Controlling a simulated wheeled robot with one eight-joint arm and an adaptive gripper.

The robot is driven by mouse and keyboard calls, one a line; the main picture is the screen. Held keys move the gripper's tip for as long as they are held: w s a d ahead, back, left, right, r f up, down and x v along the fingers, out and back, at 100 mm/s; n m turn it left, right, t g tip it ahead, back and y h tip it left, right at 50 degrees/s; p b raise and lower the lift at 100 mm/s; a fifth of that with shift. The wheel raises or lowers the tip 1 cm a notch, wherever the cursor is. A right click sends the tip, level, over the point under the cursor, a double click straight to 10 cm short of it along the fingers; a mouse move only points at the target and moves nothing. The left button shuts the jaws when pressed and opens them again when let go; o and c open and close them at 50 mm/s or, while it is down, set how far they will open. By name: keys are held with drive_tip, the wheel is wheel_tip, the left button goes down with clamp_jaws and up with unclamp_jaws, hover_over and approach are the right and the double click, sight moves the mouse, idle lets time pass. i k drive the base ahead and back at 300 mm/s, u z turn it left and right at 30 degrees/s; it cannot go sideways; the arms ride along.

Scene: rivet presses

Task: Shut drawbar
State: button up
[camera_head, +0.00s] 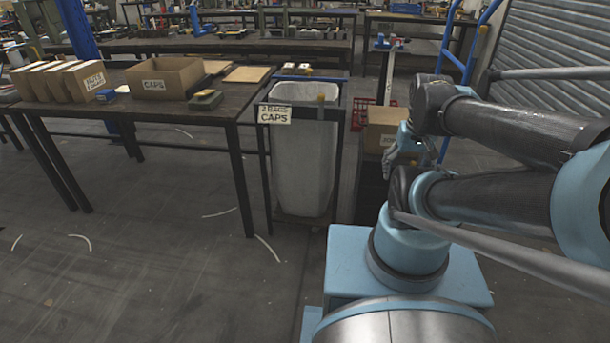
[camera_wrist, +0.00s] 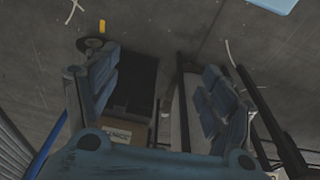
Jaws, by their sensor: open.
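No part in view can be named for certain as the drawbar. A pale upright bar (camera_head: 388,85) with a crosspiece at its top stands behind the labelled cardboard box (camera_head: 378,137); I cannot tell what it belongs to. My gripper (camera_head: 391,160) hangs beside that box in the head view, partly hidden by my arm. In the wrist view my gripper (camera_wrist: 155,95) has its two fingers wide apart with nothing between them in its grasp. Beyond the fingers show the box (camera_wrist: 117,130) and a dark stand (camera_wrist: 135,85).
A pale bag (camera_head: 303,165) hangs in a dark frame labelled for caps, left of my gripper. A table (camera_head: 185,108) with cardboard boxes stands farther left. A blue upright frame (camera_head: 455,65) and a ribbed shutter (camera_head: 550,55) are at the right.

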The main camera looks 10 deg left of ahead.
sight(308, 71)
drive_tip(key=k, duration=0.5)
drive_tip(key=u, duration=0.45)
drive_tip(key=i, duration=1.45)
drive_tip(key=z, duration=0.45)
